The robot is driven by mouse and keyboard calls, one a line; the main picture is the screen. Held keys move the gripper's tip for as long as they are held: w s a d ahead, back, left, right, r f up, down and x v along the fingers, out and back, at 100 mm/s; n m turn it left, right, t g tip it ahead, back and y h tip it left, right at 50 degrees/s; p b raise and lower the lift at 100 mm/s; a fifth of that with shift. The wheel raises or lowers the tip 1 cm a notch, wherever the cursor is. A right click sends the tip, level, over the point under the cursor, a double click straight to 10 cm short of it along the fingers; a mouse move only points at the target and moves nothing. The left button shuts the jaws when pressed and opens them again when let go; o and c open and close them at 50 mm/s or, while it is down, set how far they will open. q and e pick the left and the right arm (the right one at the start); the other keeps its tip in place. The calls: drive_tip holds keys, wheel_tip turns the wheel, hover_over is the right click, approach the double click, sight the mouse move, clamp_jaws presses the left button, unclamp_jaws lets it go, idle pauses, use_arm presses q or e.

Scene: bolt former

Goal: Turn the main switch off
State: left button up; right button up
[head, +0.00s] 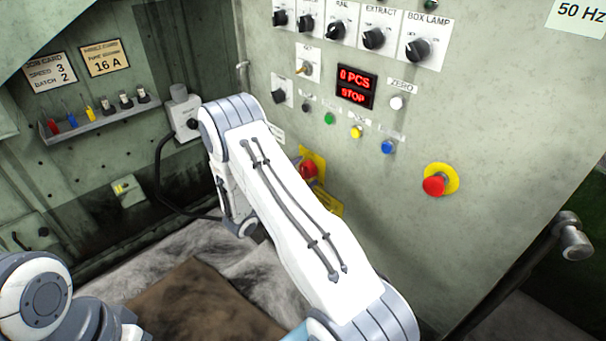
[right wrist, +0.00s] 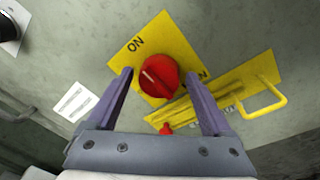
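The main switch is a red round knob (right wrist: 159,76) on a yellow plate (right wrist: 168,30) marked ON in the right wrist view. A pale line on the knob slants to the upper left, roughly toward the ON side. In the head view the knob (head: 308,170) shows just beyond my right forearm. My right gripper (right wrist: 159,73) is open, with one purple finger on each side of the knob. Small gaps show between fingers and knob; contact cannot be told. In the head view my arm hides this gripper. My left gripper is out of view.
A yellow hasp-like bar with a handle (right wrist: 264,104) and a small red part (right wrist: 166,129) sit close below the knob. A red emergency button (head: 434,186) is to the right on the panel. Dials, coloured buttons and a display (head: 355,87) reading STOP are above.

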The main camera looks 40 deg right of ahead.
drive_tip(key=c, duration=1)
drive_tip(key=n+p, duration=0.2)
drive_tip(key=n, duration=0.1)
drive_tip(key=shift+r, duration=0.25)
drive_tip(key=n+p, duration=0.1)
drive_tip(key=n, duration=0.1)
drive_tip(key=n+p, duration=0.2)
drive_tip(key=n, duration=0.1)
drive_tip(key=shift+w+g+y, duration=0.15)
drive_tip(key=shift+g+y, duration=0.15)
drive_tip(key=shift+y, duration=0.1)
drive_tip(key=n+p, duration=0.2)
drive_tip(key=n, duration=0.2)
drive_tip(key=shift+w+g+p, duration=0.15)
drive_tip(key=shift+g+p, duration=0.15)
drive_tip(key=n+p, duration=0.1)
drive_tip(key=n, duration=0.3)
drive_tip(key=shift+w+n+g, duration=0.1)
drive_tip(key=shift+n+g, duration=0.2)
drive_tip(key=shift+f, duration=0.1)
